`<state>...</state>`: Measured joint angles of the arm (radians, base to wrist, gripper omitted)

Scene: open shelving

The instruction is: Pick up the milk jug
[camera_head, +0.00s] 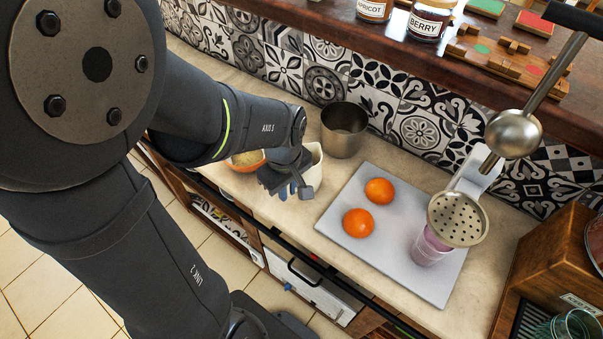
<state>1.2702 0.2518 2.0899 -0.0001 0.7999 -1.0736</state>
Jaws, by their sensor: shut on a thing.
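A white jug (316,161), which I take to be the milk jug, stands on the counter near its front edge, mostly hidden behind my gripper (294,187). Only its pale rim and right side show. My gripper comes from the upper left and points down at the jug's near side. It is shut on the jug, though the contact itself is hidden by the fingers. I cannot tell whether the jug's base touches the counter.
A metal canister (344,132) stands close behind the jug, and an orange bowl (247,158) lies to its left. To the right, a grey board (400,274) holds two oranges (368,205) and a pinkish glass (427,249).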

